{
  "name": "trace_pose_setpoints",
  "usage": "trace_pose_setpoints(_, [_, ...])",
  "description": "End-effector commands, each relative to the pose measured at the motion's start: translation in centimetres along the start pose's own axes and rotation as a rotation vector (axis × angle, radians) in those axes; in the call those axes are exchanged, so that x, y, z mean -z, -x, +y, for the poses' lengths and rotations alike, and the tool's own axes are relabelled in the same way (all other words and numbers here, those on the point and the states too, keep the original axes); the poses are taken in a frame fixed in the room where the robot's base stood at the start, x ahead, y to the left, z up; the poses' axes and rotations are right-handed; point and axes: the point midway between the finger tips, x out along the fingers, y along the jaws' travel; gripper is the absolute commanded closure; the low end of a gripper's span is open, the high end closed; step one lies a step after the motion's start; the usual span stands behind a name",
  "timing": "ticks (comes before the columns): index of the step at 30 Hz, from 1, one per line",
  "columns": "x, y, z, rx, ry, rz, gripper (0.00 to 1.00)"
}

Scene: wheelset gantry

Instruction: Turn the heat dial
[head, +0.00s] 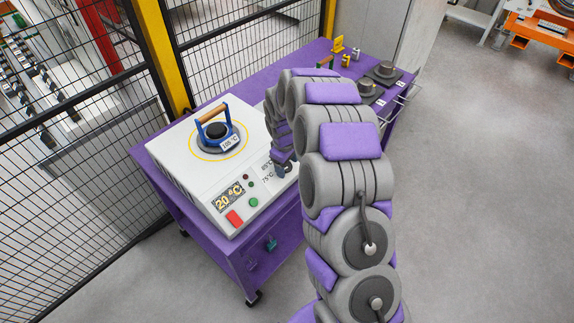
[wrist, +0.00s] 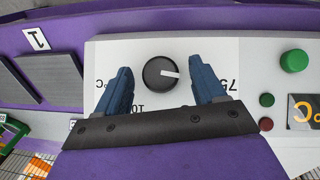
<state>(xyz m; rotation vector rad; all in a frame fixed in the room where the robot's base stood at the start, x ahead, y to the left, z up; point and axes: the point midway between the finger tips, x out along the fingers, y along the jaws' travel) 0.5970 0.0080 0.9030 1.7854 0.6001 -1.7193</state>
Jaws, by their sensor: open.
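The heat dial (wrist: 161,72) is a round black knob with a white pointer line, on the white front panel of the heater. In the wrist view its pointer aims to the right, toward a partly hidden "75" label. My gripper (wrist: 172,82) is open, with one blue finger on each side of the dial and visible gaps to it. Contact is not seen. The heater (head: 175,150) is a white box with a display (head: 230,197) reading 20 °C.
A blue ring-shaped part with a wooden handle (head: 212,116) sits on top of the heater. The panel has a red button (head: 234,218) and a green button (head: 253,202). The purple table (head: 262,82) holds dark parts at its far end. Wire fencing stands behind.

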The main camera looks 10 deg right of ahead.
Motion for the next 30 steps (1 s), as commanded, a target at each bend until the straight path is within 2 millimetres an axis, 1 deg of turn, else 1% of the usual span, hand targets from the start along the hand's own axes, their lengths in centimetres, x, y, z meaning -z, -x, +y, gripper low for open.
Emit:
trace_pose_setpoints(3, [-0.01,-0.31,0.0,0.0,0.0,0.0,0.3])
trace_pose_setpoints(9, [0.01,-0.28,0.01,0.0,0.0,0.0,0.3])
trace_pose_setpoints(11, [0.02,-0.28,0.01,0.0,0.0,0.0,0.35])
trace_pose_setpoints(27, [0.02,-0.28,0.0,0.0,0.001,0.0,0.86])
trace_pose_setpoints(30, [0.02,-0.28,0.01,0.001,-0.001,0.0,0.86])
